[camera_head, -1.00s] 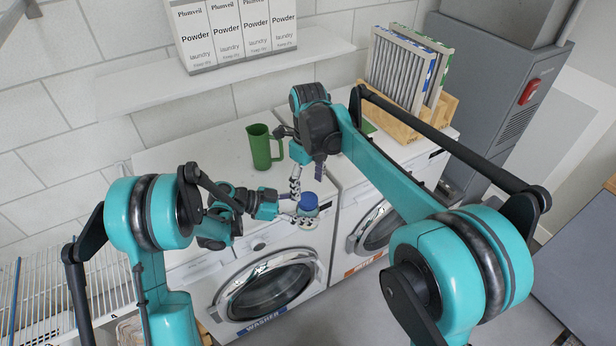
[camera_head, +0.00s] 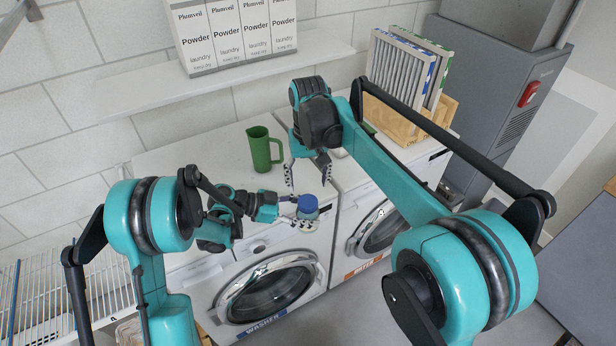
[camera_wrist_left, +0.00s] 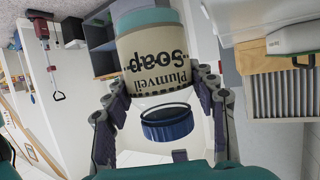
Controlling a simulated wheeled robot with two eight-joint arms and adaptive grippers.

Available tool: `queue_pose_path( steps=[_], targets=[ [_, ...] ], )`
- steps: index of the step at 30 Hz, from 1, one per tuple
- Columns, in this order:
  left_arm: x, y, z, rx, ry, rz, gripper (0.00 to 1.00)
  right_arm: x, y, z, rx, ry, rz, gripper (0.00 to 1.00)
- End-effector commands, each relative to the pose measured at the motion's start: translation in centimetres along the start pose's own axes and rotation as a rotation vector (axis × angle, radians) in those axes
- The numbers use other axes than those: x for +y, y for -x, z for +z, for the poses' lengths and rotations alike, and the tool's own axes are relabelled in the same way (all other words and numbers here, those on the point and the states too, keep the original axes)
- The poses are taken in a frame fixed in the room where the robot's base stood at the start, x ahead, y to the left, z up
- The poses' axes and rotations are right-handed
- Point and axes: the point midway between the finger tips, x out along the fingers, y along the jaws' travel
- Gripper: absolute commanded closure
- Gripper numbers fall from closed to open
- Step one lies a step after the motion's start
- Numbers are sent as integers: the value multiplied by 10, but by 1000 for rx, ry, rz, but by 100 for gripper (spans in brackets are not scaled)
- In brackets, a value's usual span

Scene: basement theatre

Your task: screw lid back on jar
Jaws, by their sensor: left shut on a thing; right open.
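The jar (camera_head: 309,214) is held above the front of the washer top in the head view. In the left wrist view the jar (camera_wrist_left: 155,55) appears upside down, with a "Plumveil Soap" label and a teal base band. The blue lid (camera_head: 308,203) is at the jar's mouth; it also shows in the left wrist view (camera_wrist_left: 167,122). I cannot tell how far it is threaded. My left gripper (camera_head: 304,218) is shut on the jar, fingers at both sides. My right gripper (camera_head: 308,181) is open above and behind the lid, its fingers spread and apart from it.
A green pitcher (camera_head: 263,148) stands on the washer top (camera_head: 190,155) behind the grippers. A wooden crate with filters (camera_head: 402,75) is at the back right. Laundry powder boxes (camera_head: 235,35) stand on the wall shelf (camera_head: 140,88). The washer top left of the pitcher is clear.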

Motion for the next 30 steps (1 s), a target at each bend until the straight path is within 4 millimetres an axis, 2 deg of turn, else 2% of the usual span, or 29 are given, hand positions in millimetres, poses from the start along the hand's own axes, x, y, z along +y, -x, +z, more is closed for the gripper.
queue_pose_path(
  steps=[3, 9, 15, 21, 30],
  targets=[
    [0, 0, 0, 1, 0, 0, 100, 0, 3, 0, 0, 290, 0, 34],
    [0, 0, 0, 1, 0, 0, 100, 0, 6, 0, 0, 742, 0, 34],
    [0, 0, 0, 1, 0, 0, 100, 0, 9, 0, 0, 1025, 0, 34],
    [0, 0, 0, 1, 0, 0, 100, 0, 9, 0, 0, 1113, 0, 34],
    [0, 0, 0, 1, 0, 0, 100, 0, 8, 0, 0, 1113, 0, 34]
  ],
)
